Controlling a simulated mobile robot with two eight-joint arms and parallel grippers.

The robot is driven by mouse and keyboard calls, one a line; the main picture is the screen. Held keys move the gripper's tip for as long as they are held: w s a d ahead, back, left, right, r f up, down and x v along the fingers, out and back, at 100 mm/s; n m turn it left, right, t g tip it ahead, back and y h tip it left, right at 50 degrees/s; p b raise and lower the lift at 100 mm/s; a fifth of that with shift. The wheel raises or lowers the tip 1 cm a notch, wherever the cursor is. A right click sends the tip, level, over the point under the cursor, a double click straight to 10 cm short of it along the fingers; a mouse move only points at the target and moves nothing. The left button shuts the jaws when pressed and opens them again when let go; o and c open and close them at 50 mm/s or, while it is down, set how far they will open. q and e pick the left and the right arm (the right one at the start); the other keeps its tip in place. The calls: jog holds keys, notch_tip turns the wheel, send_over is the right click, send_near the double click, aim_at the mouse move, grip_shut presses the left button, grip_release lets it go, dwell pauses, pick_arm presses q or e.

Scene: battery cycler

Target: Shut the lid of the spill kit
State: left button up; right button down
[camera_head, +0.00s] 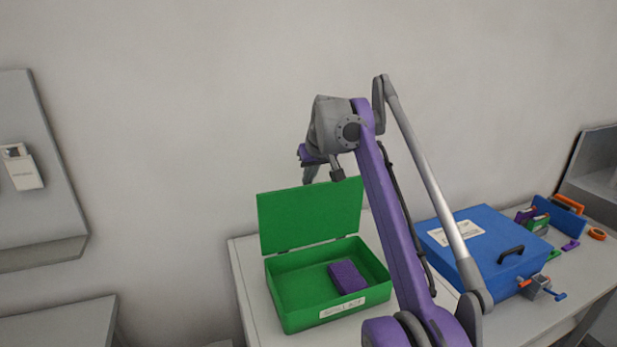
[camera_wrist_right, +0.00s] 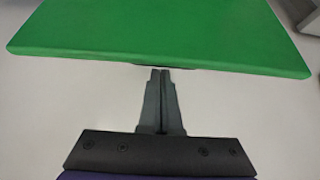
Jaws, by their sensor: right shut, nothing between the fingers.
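The green spill kit (camera_head: 290,318) stands on the table with its lid (camera_head: 310,215) open, standing up at the back edge. A purple block (camera_head: 347,277) lies inside, and a white label is on the front. My right gripper (camera_head: 311,174) is above and behind the lid's top edge, partly hidden by its own wrist. In the right wrist view its fingers (camera_wrist_right: 160,75) are shut together with nothing between them. The green lid (camera_wrist_right: 160,30) lies just beyond the fingertips there; I cannot tell whether they touch. My left gripper is not in view.
A blue box (camera_head: 480,240) with a black handle stands to the right of the kit. Small tools and an orange tape roll (camera_head: 597,233) lie farther right. The table (camera_head: 246,270) is clear at the kit's left, and a wall rises behind.

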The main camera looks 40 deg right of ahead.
jog(key=shift+s, duration=0.1)
jog(key=shift+s+a+t+b, duration=0.15)
jog(key=shift+s+t+b, duration=0.15)
jog(key=shift+s+t, duration=0.15)
jog(key=shift+s, duration=0.1)
